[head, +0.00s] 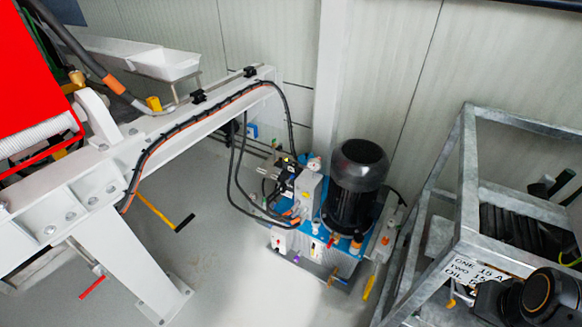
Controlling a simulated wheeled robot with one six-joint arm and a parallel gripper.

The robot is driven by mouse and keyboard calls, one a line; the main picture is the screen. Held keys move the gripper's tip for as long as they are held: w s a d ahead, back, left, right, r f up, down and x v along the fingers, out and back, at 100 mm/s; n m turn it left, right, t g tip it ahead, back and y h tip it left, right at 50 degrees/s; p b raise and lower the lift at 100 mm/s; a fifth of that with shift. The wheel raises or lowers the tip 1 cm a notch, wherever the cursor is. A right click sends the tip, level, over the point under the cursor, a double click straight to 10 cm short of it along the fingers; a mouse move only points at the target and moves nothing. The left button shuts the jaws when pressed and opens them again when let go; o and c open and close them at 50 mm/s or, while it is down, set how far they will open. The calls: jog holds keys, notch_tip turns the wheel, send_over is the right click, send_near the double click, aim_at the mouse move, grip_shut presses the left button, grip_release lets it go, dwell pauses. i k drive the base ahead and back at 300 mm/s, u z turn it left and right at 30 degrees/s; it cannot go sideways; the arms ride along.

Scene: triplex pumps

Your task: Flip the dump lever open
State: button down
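Several lever-like parts show in the head view, and I cannot tell which is the dump lever. A yellow lever with a black grip (165,212) slants down to the right beside the white frame. A short red handle (92,287) is low at the left, by the frame's leg. A yellow handle (370,287) hangs at the right side of the blue hydraulic unit (318,260). Small valves and fittings on the unit are too small to tell apart. My gripper's fingers are not in view; a black part of my arm shows at the bottom right.
A white beam (200,115) crosses the left. A galvanized frame (465,190) with a printed sign (470,272) fills the right. Grey floor (215,265) is clear between.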

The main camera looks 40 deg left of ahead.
aim_at(329, 245)
jog(key=u, duration=1.3)
